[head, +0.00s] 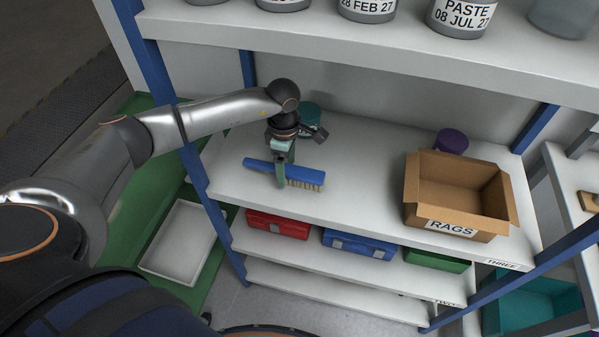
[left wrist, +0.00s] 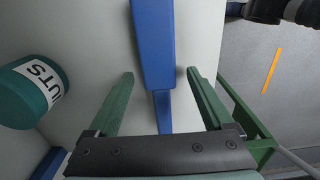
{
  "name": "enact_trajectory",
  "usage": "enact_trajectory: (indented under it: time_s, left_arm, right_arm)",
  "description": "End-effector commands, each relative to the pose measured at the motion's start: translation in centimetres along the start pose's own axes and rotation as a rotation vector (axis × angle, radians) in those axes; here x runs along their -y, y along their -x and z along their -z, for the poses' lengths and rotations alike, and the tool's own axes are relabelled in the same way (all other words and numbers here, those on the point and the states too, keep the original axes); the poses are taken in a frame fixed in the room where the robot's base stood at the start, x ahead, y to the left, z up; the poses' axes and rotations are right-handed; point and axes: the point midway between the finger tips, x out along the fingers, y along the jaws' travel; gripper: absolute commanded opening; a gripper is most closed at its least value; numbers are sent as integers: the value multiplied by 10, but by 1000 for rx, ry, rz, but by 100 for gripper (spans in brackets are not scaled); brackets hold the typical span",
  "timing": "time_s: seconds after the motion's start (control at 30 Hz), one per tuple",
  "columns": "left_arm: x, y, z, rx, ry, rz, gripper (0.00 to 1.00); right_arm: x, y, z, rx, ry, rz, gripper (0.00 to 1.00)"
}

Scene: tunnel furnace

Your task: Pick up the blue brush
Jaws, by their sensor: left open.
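The blue brush (head: 305,173) lies on the white shelf marked THREE, its pale bristles at the right and its handle at the left. My left gripper (head: 281,172) is over the brush, pointing down, with its green fingers at the brush's middle. In the left wrist view the fingers (left wrist: 160,95) are spread wide. The brush (left wrist: 154,45) runs from the top edge down between them, with clear gaps on both sides. I see no finger touching it. My right gripper is in neither view.
A teal NUTS container (left wrist: 33,90) stands behind the gripper. An open RAGS box (head: 455,200) and a purple container (head: 452,140) stand to the right. The upper shelf (head: 370,55) overhangs the back. Blue posts (head: 192,165) frame the rack. Free shelf lies between brush and box.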

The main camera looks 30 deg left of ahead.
Motion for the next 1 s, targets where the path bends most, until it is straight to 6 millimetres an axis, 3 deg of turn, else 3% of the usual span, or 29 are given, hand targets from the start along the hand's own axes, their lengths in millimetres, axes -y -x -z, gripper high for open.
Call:
enact_trajectory:
  time_s: [0.1, 0.33, 1.0]
  left_arm:
    - [0, -10, -1, 1, 0, 1, 85]
    - [0, -11, -1, 1, -1, 0, 85]
    - [0, -10, -1, 2, 0, -1, 10]
  right_arm:
    - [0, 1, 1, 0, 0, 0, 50]
    - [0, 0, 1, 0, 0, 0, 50]
    - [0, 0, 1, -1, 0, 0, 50]
